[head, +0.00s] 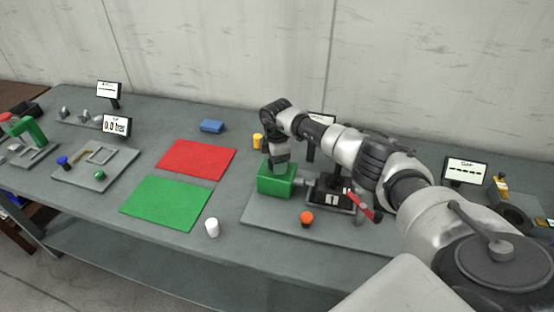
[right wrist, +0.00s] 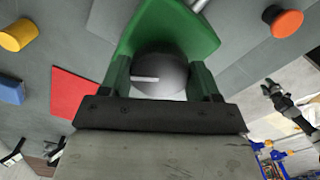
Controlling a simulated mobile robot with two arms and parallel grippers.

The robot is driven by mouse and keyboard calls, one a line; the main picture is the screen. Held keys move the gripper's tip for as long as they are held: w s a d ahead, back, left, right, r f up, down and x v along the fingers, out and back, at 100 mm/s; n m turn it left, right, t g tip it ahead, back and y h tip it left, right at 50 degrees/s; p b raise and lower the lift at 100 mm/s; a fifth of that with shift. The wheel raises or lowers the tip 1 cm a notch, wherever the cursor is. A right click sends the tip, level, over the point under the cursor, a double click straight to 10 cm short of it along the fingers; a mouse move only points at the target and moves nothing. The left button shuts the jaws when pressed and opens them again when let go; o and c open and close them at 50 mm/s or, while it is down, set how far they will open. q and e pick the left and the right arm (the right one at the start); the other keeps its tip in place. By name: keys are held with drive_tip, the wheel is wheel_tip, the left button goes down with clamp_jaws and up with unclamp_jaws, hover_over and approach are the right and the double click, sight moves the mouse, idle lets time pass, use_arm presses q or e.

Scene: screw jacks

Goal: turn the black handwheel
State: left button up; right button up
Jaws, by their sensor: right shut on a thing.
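My right gripper (head: 281,165) reaches down onto the green block (head: 277,183) on the grey plate (head: 262,222). In the right wrist view, the round, dark handwheel (right wrist: 168,68) with a white pointer line sits between the fingers of my right gripper (right wrist: 160,78). The fingers are shut on it, one on each side. The green block (right wrist: 190,35) shows behind it. In the head view the handwheel is hidden by the gripper. My left gripper is not in view.
A black unit (head: 331,190) with a red lever (head: 361,206) adjoins the block. An orange knob (head: 307,217) is in front, and a white cylinder (head: 212,227) stands to the left. Red (head: 197,159) and green (head: 167,202) mats lie flat. A yellow cylinder (head: 257,141) stands behind.

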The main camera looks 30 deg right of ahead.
drive_tip(key=shift+w+r, duration=0.1)
drive_tip(key=o, duration=0.9)
wheel_tip(320, 180, up, 11)
drive_tip(key=b, duration=0.3)
drive_tip(key=shift+f, duration=0.2)
